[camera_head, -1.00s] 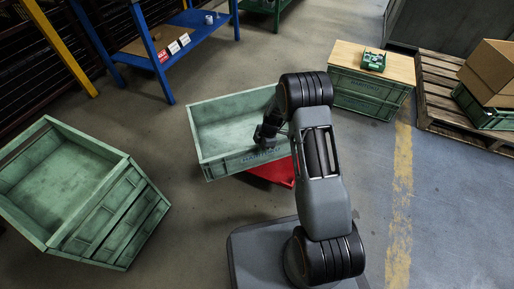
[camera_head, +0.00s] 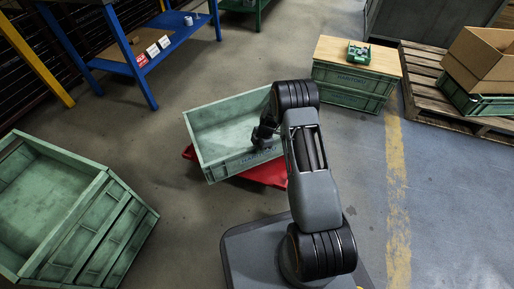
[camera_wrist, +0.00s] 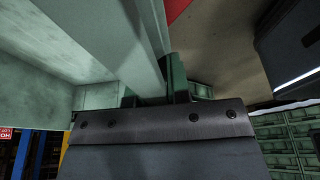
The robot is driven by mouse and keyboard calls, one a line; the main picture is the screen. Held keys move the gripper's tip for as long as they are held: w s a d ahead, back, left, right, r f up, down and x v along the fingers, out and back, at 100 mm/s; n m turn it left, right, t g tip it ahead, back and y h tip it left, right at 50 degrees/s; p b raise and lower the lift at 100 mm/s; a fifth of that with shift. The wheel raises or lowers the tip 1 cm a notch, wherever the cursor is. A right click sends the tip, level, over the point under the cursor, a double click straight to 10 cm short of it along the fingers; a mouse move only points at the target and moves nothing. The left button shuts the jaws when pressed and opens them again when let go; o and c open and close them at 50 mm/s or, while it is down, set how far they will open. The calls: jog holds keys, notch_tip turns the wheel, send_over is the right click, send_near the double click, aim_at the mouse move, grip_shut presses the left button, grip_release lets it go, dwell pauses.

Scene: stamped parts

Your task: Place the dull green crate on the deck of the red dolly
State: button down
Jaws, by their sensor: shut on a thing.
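The dull green crate (camera_head: 222,128) is an open, empty box in the middle of the head view. My gripper (camera_head: 264,137) is shut on its near right wall. The red dolly (camera_head: 262,174) shows under the crate, at its near right side and as a corner at its left. The crate covers most of the deck, and I cannot tell whether it touches it. In the wrist view the crate's pale green wall (camera_wrist: 60,52) fills the upper left, and a bit of red shows at the top.
A stack of larger green crates (camera_head: 60,215) stands at the left. A blue bench (camera_head: 150,50) is at the back left. Green crates with a wooden top (camera_head: 357,55) stand behind right, beside a pallet (camera_head: 425,80) with a cardboard box (camera_head: 485,55). Floor between is clear.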

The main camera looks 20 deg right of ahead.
jog(key=shift+b+x, duration=0.4)
jog(key=shift+x, duration=0.7)
jog(key=shift+w+d, duration=0.15)
jog(key=shift+d, duration=0.05)
jog(key=c, duration=1.4)
grip_release()
jog(key=shift+s+f, duration=0.2)
jog(key=o, duration=0.3)
